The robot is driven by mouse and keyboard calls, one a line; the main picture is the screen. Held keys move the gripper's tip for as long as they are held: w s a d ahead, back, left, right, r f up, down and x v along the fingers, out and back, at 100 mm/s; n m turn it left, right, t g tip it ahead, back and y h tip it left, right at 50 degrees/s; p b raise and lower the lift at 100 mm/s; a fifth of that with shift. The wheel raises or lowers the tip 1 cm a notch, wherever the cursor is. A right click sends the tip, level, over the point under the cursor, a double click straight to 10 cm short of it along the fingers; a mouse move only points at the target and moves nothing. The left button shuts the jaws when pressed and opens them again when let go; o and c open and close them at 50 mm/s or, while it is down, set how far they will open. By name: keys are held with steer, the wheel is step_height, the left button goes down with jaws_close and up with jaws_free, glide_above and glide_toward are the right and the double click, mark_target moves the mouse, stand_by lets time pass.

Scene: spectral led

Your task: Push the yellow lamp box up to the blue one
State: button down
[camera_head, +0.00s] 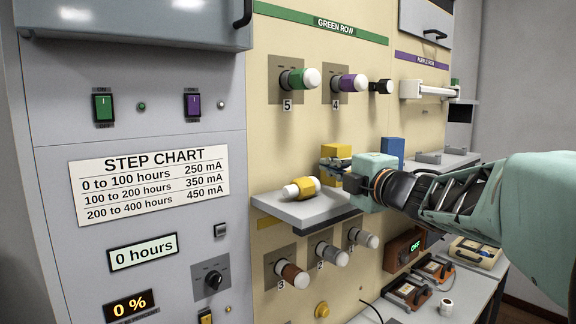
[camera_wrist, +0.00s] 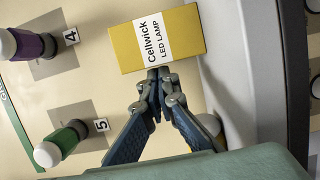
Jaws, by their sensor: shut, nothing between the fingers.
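The yellow lamp box (camera_head: 338,150) stands behind my gripper in the head view, its lower part hidden by the fingers. In the wrist view the yellow box (camera_wrist: 126,48) shows a white "Cellwick LED LAMP" label. The blue box (camera_head: 392,148) stands to its right and farther back, beyond my wrist, with a gap between them in the picture; its lower part is hidden. It does not show in the wrist view. My gripper (camera_head: 331,171) is shut and empty. Its fingertips (camera_wrist: 160,74) are at the yellow box's edge; I cannot tell if they touch.
A yellow-and-white cylinder (camera_head: 301,188) lies on the grey shelf (camera_head: 318,209) in front. Green (camera_head: 297,78) and purple (camera_head: 350,82) capped fittings stick out of the panel above; several more are below the shelf. A white bar (camera_head: 425,90) juts out at upper right.

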steer(key=w+d+p, duration=0.1)
steer(key=w+d, duration=0.2)
steer(key=d, duration=0.2)
steer(key=w+d+p, duration=0.1)
steer(key=w+d, duration=0.3)
steer(key=d, duration=0.1)
steer(key=w+d+p, duration=0.2)
steer(key=w+d, duration=0.2)
steer(key=d, duration=0.1)
steer(key=shift+d, duration=0.35)
steer(key=shift+s+a, duration=0.1)
steer(key=shift+s, duration=0.1)
stand_by(0.4)
